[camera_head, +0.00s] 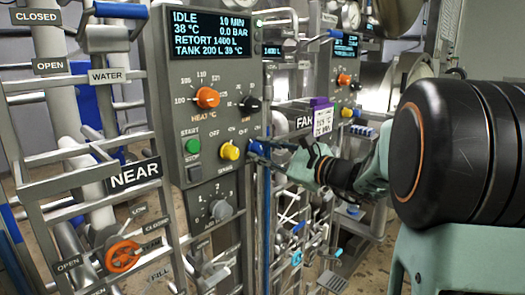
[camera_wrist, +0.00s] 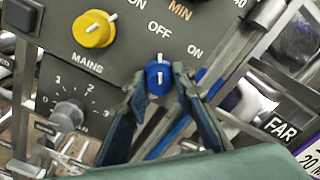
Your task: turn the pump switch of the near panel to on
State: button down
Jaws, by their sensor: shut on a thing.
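The near panel (camera_head: 205,125) faces me in the head view, with a NEAR sign (camera_head: 134,176) at its left. The pump switch appears to be the blue knob (camera_wrist: 158,78) in the wrist view; its own name label is hidden. Its white mark points up, about toward OFF, with ON up and to its right. My gripper (camera_wrist: 159,80) has one finger on each side of this knob and is shut on it.
The yellow mains knob (camera_wrist: 92,30) is just left of my fingers, its mark toward ON. A grey dial (camera_wrist: 68,114) is below it. An orange heat knob (camera_head: 207,97), black knob (camera_head: 250,104) and green start button (camera_head: 193,146) are close by. The FAR sign (camera_wrist: 280,128) is at right.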

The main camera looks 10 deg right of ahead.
jog(key=shift+m, duration=0.3)
jog(key=m+p, duration=0.2)
jog(key=m, duration=0.3)
jog(key=shift+r+m, duration=0.15)
jog(key=shift+m, duration=0.15)
jog(key=m+p, duration=0.4)
jog(key=m, duration=0.1)
jog(key=shift+m, duration=0.3)
dwell(0.3)
jog(key=c, duration=1.6)
grip_release()
jog(key=v, duration=1.2)
